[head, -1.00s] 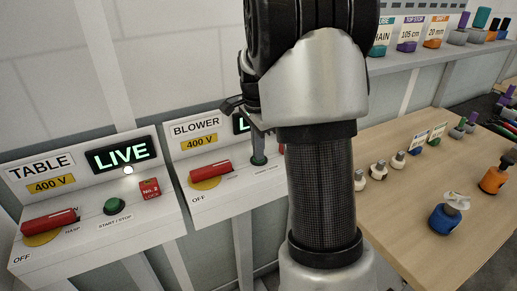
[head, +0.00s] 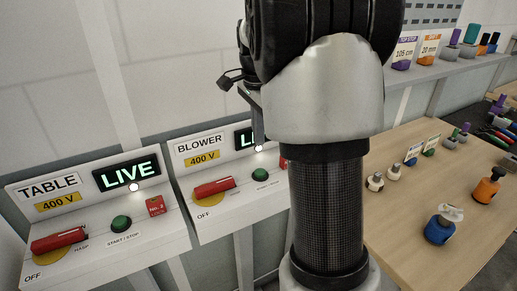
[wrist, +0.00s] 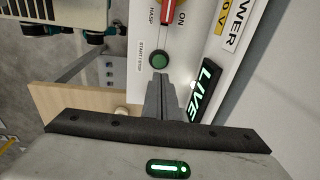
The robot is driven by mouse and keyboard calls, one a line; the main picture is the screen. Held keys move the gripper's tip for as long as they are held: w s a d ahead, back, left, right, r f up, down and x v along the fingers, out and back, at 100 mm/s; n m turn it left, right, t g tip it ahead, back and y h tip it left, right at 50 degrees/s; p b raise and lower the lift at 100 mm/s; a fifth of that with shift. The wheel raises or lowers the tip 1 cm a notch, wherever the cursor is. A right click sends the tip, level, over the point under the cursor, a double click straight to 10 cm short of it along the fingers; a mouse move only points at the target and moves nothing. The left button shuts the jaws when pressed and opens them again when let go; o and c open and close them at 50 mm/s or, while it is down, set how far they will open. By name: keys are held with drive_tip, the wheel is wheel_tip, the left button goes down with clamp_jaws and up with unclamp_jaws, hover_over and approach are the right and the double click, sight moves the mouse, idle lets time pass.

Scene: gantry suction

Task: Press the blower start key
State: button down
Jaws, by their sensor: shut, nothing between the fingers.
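The blower panel (head: 220,217) is a white sloped box labelled BLOWER, 400 V. Its green round start key (head: 260,174) sits right of the red switch handle (head: 213,188). The key also shows in the wrist view (wrist: 159,61), beside a START/STOP label. My gripper (head: 259,143) is shut and empty, with its fingertips above the key and apart from it in the head view. In the wrist view the closed fingers (wrist: 160,77) point at the key. The blower's LIVE display (wrist: 206,90) is lit green, partly hidden by my arm in the head view.
The table panel (head: 100,235) stands at left, with its own green key (head: 121,223), red handle (head: 58,241) and lit LIVE display (head: 127,173). A wooden table (head: 420,240) at right holds knobs and bottles.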

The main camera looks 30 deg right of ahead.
drive_tip(key=shift+s+r, duration=0.1)
drive_tip(key=shift+r, duration=0.95)
idle(0.9)
drive_tip(key=s+a+r+n+t+p, duration=0.2)
drive_tip(key=s+a+r+n+p, duration=0.2)
drive_tip(key=s+a+r+n, duration=0.6)
drive_tip(key=s+a+f+n+t+p, duration=0.1)
drive_tip(key=s+a+n, duration=0.1)
drive_tip(key=s, duration=0.4)
drive_tip(key=s+a+f+n+t+p, duration=0.1)
drive_tip(key=s+a+n, duration=0.2)
drive_tip(key=s+n, duration=0.2)
drive_tip(key=shift+s+f+n+t+y, duration=0.3)
drive_tip(key=shift+s+y, duration=0.1)
drive_tip(key=shift+s, duration=0.4)
